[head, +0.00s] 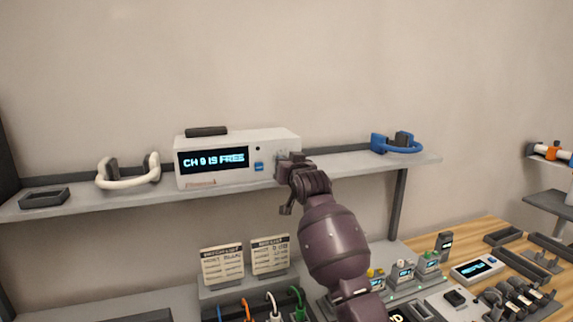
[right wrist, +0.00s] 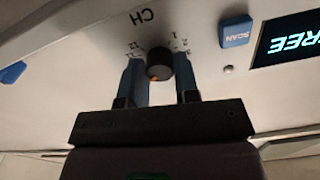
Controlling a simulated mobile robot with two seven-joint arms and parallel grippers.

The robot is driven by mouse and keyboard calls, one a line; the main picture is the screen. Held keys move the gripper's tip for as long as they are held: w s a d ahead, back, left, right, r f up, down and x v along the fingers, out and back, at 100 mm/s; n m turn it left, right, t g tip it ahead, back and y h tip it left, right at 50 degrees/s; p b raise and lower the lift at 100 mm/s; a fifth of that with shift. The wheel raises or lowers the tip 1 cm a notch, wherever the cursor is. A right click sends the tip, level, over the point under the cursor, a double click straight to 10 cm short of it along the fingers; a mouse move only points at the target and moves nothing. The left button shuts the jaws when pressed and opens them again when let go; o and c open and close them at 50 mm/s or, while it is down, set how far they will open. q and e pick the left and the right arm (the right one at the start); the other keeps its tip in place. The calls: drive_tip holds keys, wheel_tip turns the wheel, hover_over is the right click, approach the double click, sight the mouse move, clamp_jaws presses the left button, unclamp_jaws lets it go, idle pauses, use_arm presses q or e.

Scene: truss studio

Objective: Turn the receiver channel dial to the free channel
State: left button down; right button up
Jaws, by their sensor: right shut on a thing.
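The white receiver (head: 262,138) stands on the upper shelf in the head view. Its display (head: 213,159) reads what looks like "CH 9 IS FREE"; part of it also shows in the right wrist view (right wrist: 293,41). The round dark dial (right wrist: 159,62) is on the receiver's face under a "CH" label, with numbers around it and an orange mark at its edge. My right gripper (right wrist: 159,75) has one blue-grey finger on each side of the dial and is shut on it. In the head view my right gripper (head: 287,162) mostly hides the dial. My left gripper is not in view.
A blue SCAN button (right wrist: 236,32) sits beside the dial. A white headset (head: 128,182) and a blue headset (head: 402,149) rest on the shelf (head: 350,162). Two printed cards (head: 221,265) stand below it. Several small devices crowd the wooden desk at right.

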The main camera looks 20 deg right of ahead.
idle(0.4)
drive_tip(key=o, duration=0.9)
drive_tip(key=shift+o, duration=0.2)
drive_tip(key=s+b, duration=0.2)
drive_tip(key=s, duration=0.9)
drive_tip(key=shift+d, duration=0.2)
drive_tip(key=shift+w+r, duration=0.1)
